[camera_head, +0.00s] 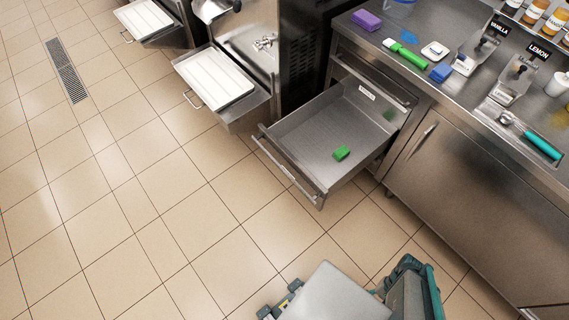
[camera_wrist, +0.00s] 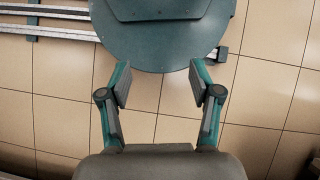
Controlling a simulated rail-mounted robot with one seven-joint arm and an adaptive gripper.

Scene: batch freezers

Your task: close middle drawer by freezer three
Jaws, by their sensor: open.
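A wide steel drawer (camera_head: 300,135) is pulled far out of the counter cabinet in the head view. Its front bar handle (camera_head: 283,172) faces the lower left, over the floor. A small green block (camera_head: 341,153) lies inside on the drawer's floor. In the wrist view my gripper (camera_wrist: 160,88) is open, with nothing between its fingers. It points at tiles and a dark teal part of my own body. Pale metal bars (camera_wrist: 50,20) cross the top left of the wrist view; I cannot tell whether they belong to the drawer. The gripper's distance from the drawer cannot be told.
Steel freezers stand along the back, with white trays (camera_head: 214,79) on shelves at their fronts. The counter (camera_head: 450,95) holds a purple sponge (camera_head: 366,20), a green brush (camera_head: 406,54), scoops and bottles. A closed cabinet door (camera_head: 460,180) is right of the drawer. Tiled floor to the left is clear.

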